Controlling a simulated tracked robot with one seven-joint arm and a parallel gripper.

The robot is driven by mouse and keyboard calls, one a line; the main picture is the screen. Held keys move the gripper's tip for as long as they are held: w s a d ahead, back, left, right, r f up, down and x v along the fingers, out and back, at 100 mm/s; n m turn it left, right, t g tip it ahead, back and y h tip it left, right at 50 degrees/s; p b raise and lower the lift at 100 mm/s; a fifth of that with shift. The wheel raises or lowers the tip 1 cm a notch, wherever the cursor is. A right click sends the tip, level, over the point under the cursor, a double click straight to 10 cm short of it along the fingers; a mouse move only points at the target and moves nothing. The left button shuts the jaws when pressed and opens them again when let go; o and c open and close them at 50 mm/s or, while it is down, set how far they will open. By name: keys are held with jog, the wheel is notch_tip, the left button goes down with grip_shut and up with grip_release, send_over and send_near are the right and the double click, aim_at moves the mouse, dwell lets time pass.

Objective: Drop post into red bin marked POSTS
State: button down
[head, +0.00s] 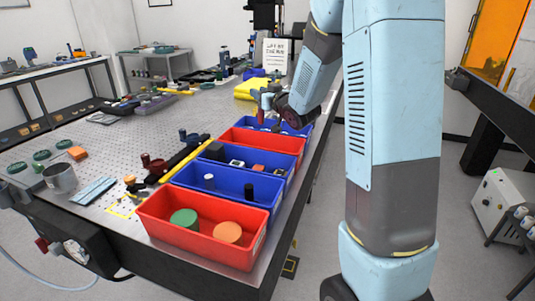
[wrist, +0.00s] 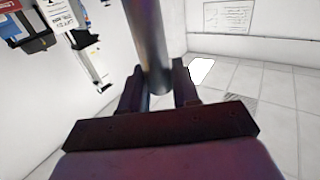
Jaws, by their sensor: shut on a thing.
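My gripper (wrist: 157,84) is shut on a grey metal post (wrist: 150,38), which stands between the two dark fingers in the wrist view. In the head view my gripper (head: 268,103) is above the far end of the row of bins, and the post is hard to make out there. A red bin (head: 262,143) lies in the row a little nearer than my gripper. Another red bin (head: 190,252) is at the near end and holds a green disc and an orange disc. I cannot read a POSTS label on either.
Blue bins (head: 217,199) stand between and beyond the red ones, some with small parts inside. A yellow bar (head: 183,159) runs along the row's left side. A metal cup (head: 61,178) stands on the perforated table, and a sign (head: 275,56) stands at the back.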

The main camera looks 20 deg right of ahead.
jog(key=shift+s+d+f+n+g+y, duration=0.2)
jog(key=shift+s+f+n+y, duration=0.3)
jog(key=shift+s+f, duration=0.5)
jog(key=shift+s+d+f+n+g+y, duration=0.1)
jog(key=shift+s+f+n+g+y, duration=0.2)
jog(key=shift+s+f+y, duration=0.65)
jog(key=shift+w+f+h, duration=0.1)
jog(key=shift+h, duration=0.15)
jog(key=c, duration=0.8)
grip_release()
jog(key=shift+o, duration=0.2)
